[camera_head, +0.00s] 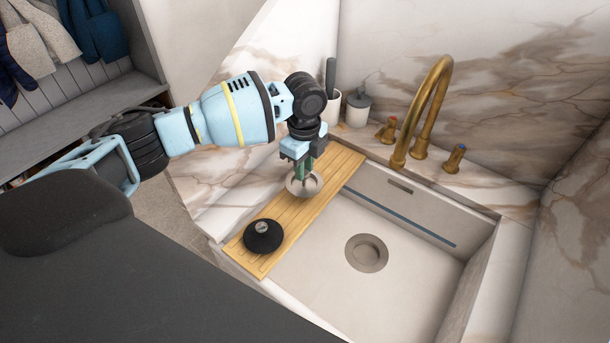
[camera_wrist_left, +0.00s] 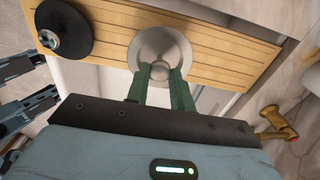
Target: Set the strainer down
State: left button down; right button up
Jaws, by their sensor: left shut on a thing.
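The strainer (camera_head: 304,186) is a small round metal basket near the far part of the wooden board (camera_head: 284,223). My left gripper (camera_head: 303,172) comes down over it and is shut on it. In the left wrist view the strainer (camera_wrist_left: 158,45) sits at the green fingertips (camera_wrist_left: 160,73), with the board behind it. I cannot tell whether its base touches the board. My right gripper is not in the head view; dark jaw-like parts at the left edge of the wrist view are unclear.
A black round stopper (camera_head: 262,236) with a metal knob lies on the near end of the board. The sink (camera_head: 400,275) with its drain (camera_head: 366,253) is to the right. A brass tap (camera_head: 428,110) and a soap pot (camera_head: 358,108) stand behind. The board's middle is clear.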

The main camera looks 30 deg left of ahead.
pick_arm(q)
jog(key=shift+f, duration=1.75)
jog(key=c, duration=1.2)
grip_release()
jog(key=shift+f, duration=0.1)
notch_tip(320, 180, up, 12)
jog(key=shift+p, duration=0.3)
